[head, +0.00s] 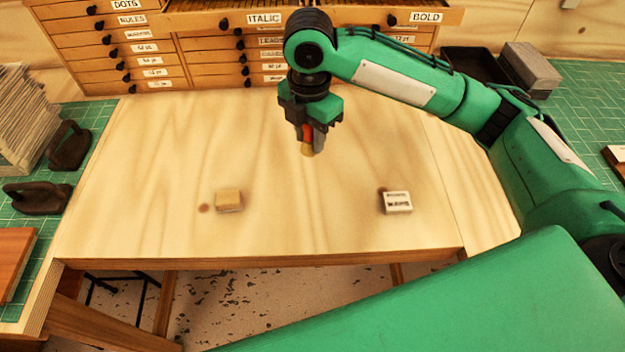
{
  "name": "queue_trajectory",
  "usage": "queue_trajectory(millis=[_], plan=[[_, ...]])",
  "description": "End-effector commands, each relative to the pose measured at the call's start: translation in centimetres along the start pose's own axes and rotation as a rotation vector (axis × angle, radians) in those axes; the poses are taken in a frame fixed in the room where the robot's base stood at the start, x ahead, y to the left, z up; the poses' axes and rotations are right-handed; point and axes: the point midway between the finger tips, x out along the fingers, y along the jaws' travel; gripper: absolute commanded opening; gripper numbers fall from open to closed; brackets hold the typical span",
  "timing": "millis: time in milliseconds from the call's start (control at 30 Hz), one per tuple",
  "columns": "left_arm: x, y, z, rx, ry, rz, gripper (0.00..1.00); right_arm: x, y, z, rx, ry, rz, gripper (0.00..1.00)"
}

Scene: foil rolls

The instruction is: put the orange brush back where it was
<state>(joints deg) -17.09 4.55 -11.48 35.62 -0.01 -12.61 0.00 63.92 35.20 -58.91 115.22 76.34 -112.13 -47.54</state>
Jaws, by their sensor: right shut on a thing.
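My right gripper (311,132) points down over the back middle of the wooden table (150,180). It is shut on the orange brush (306,133), which is mostly hidden between the fingers. A strip of orange and a tan lower end (307,149) show. I cannot tell how far the brush's lower end is above the table. My left gripper is not in view.
A tan block (228,200) lies left of centre beside a small brown spot (204,208). A white labelled block (398,203) lies at the right, with a dark spot at its corner. Labelled drawers (130,48) stand behind. The table's middle is clear.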

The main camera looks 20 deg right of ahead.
Motion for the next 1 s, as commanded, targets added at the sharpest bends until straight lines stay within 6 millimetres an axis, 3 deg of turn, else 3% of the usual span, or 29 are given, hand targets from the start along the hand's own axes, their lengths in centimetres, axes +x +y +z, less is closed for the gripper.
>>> queue_trajectory(millis=[200,333,633,833,1000], plan=[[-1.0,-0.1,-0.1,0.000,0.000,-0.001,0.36,5.8,-0.2,0.0,0.002,0.000,-0.005,0.08],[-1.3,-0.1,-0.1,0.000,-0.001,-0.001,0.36,8.3,-0.1,0.0,0.001,0.000,-0.002,0.08],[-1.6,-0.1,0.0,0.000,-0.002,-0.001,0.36,10.8,0.0,0.1,0.002,-0.001,-0.002,0.08],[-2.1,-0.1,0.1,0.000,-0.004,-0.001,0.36,13.7,-0.1,0.1,0.003,-0.001,-0.002,0.08],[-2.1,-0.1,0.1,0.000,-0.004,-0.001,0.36,14.1,0.0,0.1,0.001,-0.001,0.002,0.08]])
